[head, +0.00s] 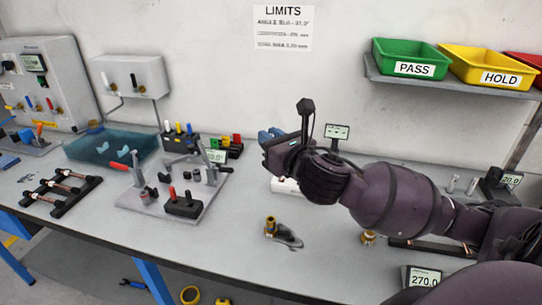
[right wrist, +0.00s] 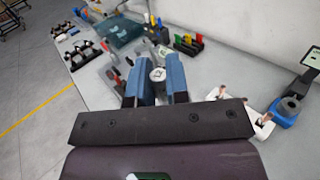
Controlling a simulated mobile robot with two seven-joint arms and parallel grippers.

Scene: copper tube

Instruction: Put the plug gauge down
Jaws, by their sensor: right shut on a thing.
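My right gripper (head: 271,136) is held above the middle of the bench, its blue fingers pointing away to the left. In the right wrist view its two blue fingers (right wrist: 158,78) are shut on a small pale grey round-ended thing, which I take to be the plug gauge (right wrist: 157,74). Only its end shows between the fingers. In the head view the gauge is hidden by the gripper and wrist. A white holder (head: 286,186) lies partly hidden below the wrist; it also shows right of the fingers in the right wrist view (right wrist: 250,112). My left gripper is not in view.
A fixture plate with clamps (head: 150,205) and a blue tray (head: 110,147) stand left. A brass fitting (head: 270,226) stands by a dark grey piece on clear bench in front. A blue-based instrument (right wrist: 287,108) stands right of the holder. Green PASS (head: 410,58) and yellow HOLD (head: 485,66) bins sit on a shelf.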

